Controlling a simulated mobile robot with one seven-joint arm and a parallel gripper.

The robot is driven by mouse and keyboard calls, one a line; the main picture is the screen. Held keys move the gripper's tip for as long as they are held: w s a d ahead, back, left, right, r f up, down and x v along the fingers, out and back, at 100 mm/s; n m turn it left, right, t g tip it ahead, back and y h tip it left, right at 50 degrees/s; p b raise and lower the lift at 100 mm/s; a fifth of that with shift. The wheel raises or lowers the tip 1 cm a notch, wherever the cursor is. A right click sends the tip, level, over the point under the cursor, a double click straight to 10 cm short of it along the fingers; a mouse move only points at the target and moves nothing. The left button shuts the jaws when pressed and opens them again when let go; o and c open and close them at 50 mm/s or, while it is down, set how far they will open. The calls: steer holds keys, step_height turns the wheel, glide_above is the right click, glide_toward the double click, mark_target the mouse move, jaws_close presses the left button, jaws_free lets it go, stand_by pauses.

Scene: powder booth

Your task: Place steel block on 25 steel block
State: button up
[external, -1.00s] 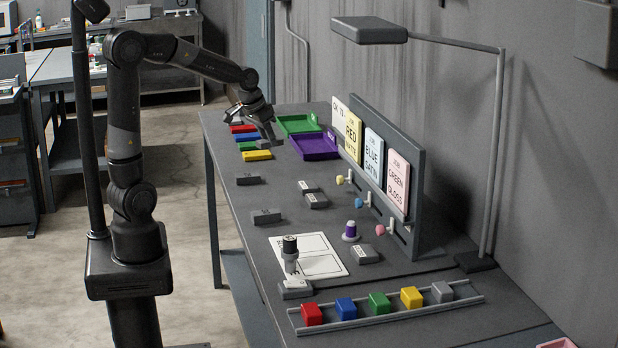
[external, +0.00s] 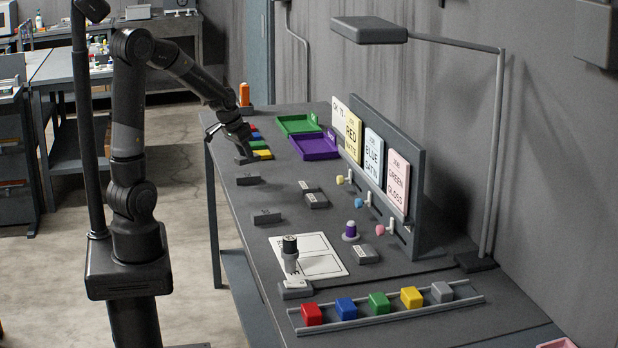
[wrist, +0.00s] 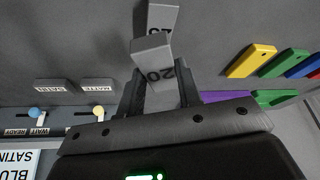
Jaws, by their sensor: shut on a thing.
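My gripper (wrist: 160,92) is shut on a grey steel block (wrist: 152,55) marked 20, held between the two fingers in the wrist view. The 25 steel block (wrist: 160,20) lies just beyond it at the top of that view, partly hidden by the held block. In the external view my gripper (external: 243,148) hangs over the left side of the table, near the coloured plates. A grey block on the table (external: 248,181), likely the 25 block, sits a little nearer the camera; its marking is too small to read there.
Coloured plates (wrist: 251,60) lie on the right in the wrist view. Green (external: 297,125) and purple (external: 315,147) trays stand behind. Other grey blocks (external: 266,217) are spread over the table. A rack of coloured cubes (external: 378,302) is at the near end.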

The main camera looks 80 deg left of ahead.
mark_target(242, 157)
steer(key=shift+a+f, duration=0.2)
steer(key=shift+a, duration=0.1)
steer(key=shift+f, duration=1.95)
steer(key=shift+f, duration=0.1)
steer(key=o, duration=1.1)
steer(key=shift+f, duration=0.1)
steer(key=shift+s+r, duration=0.15)
steer(key=shift+r, duration=0.5)
steer(key=v, duration=1.1)
